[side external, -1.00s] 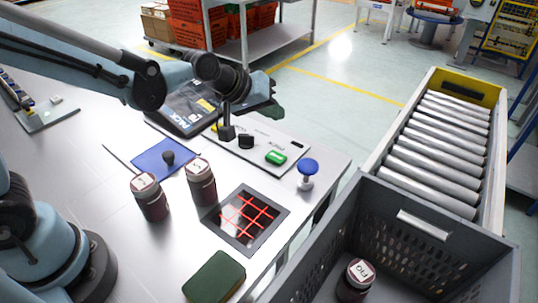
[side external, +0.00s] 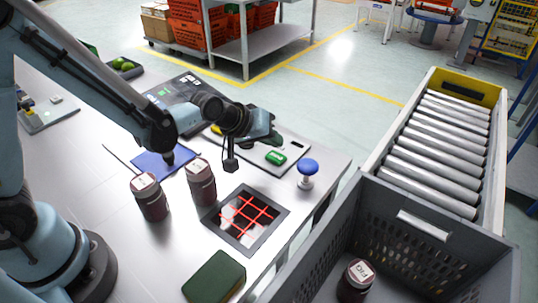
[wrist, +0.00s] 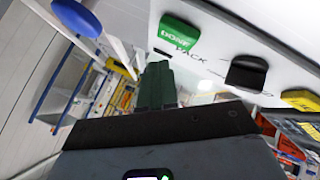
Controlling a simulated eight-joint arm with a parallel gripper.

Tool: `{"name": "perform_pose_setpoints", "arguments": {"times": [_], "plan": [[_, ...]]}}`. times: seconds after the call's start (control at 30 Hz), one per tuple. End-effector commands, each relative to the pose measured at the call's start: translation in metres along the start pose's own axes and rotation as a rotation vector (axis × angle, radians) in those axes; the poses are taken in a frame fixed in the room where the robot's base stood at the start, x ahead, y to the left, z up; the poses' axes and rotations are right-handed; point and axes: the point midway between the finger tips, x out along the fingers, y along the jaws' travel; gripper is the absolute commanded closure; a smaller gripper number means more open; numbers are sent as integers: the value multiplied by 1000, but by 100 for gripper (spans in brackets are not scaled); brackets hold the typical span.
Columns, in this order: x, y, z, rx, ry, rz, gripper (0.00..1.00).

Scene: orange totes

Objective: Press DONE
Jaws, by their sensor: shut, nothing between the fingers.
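The green DONE button (side external: 275,158) sits on the pale panel (side external: 297,150) near the table's far right edge. In the wrist view the DONE button (wrist: 181,34) is at the top, its lettering readable, clear of my gripper. My gripper (wrist: 156,72) has dark green fingers that are shut together and empty. In the side view my gripper (side external: 274,134) hangs over the panel, behind the DONE button in the picture, its fingers mostly hidden. No contact with the button shows.
A black button (wrist: 246,73) and a yellow one (wrist: 303,99) share the panel. A blue knob (side external: 308,167) stands at the table edge. Two dark jars (side external: 149,202) (side external: 201,187) and a red-lit scanner plate (side external: 270,239) lie nearer. A grey crate (side external: 448,227) stands right.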

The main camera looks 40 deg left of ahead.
Motion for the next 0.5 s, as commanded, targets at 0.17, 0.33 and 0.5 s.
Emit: {"name": "perform_pose_setpoints", "arguments": {"times": [0.17, 0.33, 0.5], "plan": [[7, -5, 5, 0, 0, 0, 100], [8, -6, 6, 0, 0, 0, 100], [8, -6, 6, 0, 0, 0, 100]]}}
